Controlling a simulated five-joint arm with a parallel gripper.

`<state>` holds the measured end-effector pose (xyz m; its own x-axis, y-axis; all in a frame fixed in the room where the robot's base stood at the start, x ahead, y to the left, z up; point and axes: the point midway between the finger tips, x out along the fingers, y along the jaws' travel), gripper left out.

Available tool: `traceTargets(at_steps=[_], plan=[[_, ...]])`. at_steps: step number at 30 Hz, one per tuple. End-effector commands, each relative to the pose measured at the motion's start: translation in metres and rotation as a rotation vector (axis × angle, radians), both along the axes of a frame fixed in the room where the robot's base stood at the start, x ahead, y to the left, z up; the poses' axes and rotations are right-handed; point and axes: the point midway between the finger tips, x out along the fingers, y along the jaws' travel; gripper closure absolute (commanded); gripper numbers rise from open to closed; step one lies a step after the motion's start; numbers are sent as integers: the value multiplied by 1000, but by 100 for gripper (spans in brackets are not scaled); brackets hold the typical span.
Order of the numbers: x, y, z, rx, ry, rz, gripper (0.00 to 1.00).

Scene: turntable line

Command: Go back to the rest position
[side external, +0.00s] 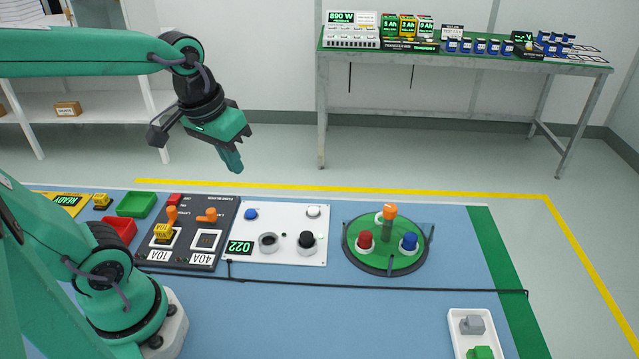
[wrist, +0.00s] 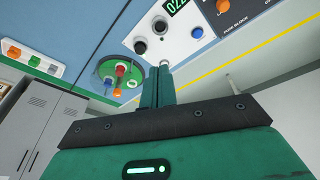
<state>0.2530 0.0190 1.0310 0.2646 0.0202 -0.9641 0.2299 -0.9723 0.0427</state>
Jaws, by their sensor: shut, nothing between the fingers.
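My gripper (side external: 232,160) is shut and empty. In the side external view it hangs in the air above the white control panel and the dark fuse panel, clear of everything. In the wrist view the closed fingers (wrist: 167,85) point up the picture, with the white panel beyond their tips. The arm reaches in from the left, with the wrist bent downward.
Below are a dark fuse panel (side external: 185,257), a white control panel (side external: 288,250) reading 022, and a green turntable (side external: 408,262) with coloured pegs. Green (side external: 137,204) and red (side external: 120,229) bins sit left; a white tray (side external: 460,335) sits front right. A bench (side external: 450,57) stands behind.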

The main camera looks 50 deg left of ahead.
Motion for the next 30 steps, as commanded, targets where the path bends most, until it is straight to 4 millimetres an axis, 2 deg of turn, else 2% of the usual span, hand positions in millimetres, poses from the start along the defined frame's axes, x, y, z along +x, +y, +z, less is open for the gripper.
traceTargets(at_steps=[6, 11, 30], plan=[[-19, -13, 6, 38, -134, -136, 100], [-26, -17, 7, 60, -195, -200, 100], [-29, -19, 8, 69, -221, -227, 100]])
